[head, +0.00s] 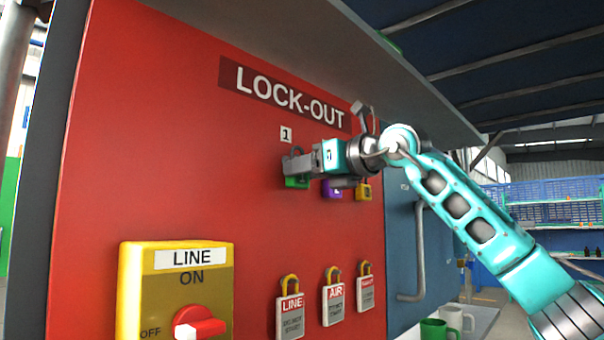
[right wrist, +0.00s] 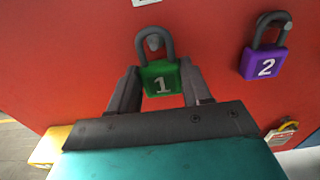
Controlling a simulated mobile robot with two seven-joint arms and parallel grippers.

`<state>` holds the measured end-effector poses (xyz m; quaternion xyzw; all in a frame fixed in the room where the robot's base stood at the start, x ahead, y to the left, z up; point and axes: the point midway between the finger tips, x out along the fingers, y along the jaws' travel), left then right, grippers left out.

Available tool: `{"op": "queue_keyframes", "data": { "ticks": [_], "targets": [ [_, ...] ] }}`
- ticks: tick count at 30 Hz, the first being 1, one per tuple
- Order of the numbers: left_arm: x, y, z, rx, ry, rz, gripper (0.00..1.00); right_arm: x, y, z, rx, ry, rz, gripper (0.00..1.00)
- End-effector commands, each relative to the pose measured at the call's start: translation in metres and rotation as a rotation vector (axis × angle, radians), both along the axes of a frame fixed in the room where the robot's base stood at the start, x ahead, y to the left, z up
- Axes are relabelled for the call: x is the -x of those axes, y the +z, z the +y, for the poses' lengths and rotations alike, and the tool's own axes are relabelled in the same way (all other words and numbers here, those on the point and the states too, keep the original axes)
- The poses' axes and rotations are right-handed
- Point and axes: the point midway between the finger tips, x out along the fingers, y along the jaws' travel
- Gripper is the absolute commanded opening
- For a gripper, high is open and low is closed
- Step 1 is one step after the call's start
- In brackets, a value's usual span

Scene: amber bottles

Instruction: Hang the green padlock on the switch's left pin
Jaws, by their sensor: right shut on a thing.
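The green padlock (head: 297,182), marked 1 in the right wrist view (right wrist: 158,84), is upright on the red lock-out board. Its dark shackle loops around a grey peg (right wrist: 154,43). My right gripper (head: 296,165) is shut on its green body, one finger on each side. The yellow switch box (head: 135,280) is at lower left in the head view, with a red knob (head: 198,324) between ON and OFF lettering. Its lower part is cut off and I see no pin on it. My left gripper is in neither view.
A purple padlock (right wrist: 265,62) marked 2 and a yellow padlock (head: 364,191) hang right of the green one. A grey ledge (head: 300,40) overhangs the board. Bare red board lies between padlock and switch.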

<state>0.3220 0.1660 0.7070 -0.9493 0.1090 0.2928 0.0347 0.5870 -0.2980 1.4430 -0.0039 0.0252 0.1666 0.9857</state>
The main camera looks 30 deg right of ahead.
Motion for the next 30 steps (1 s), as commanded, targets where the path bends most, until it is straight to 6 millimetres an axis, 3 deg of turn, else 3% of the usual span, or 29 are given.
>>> {"op": "queue_keyframes", "data": {
  "ticks": [30],
  "targets": [
    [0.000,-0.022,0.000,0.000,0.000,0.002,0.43,0.048,0.000,-0.017,-0.001,0.000,-0.002,0.15]
  ]
}}
